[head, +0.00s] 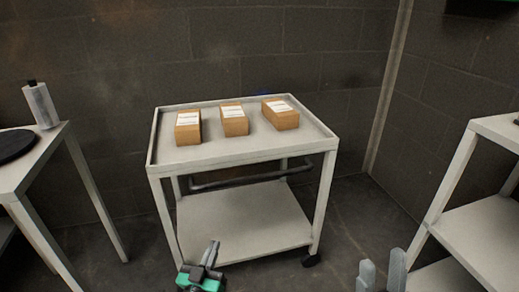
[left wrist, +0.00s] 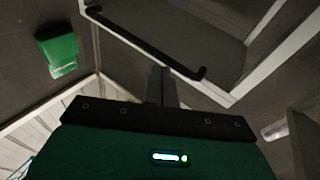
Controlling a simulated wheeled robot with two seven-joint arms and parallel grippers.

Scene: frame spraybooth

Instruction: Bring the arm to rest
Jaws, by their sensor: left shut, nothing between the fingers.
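My left gripper (head: 212,250) is low in the head view, in front of the cart's lower shelf in the picture. Its fingers are together and empty; they also show in the left wrist view (left wrist: 162,85) beyond its green body. My right gripper (head: 382,270) is at the bottom edge of the head view, right of the cart. Its two grey fingertips stand apart with nothing seen between them. The rest of it is cut off.
A white cart (head: 240,152) holds three labelled cardboard boxes (head: 234,122) on top; its lower shelf (head: 245,220) is bare. A dark handle (left wrist: 150,45) runs near my left fingers. White tables stand left (head: 50,150) and right (head: 480,245). Block walls close the back.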

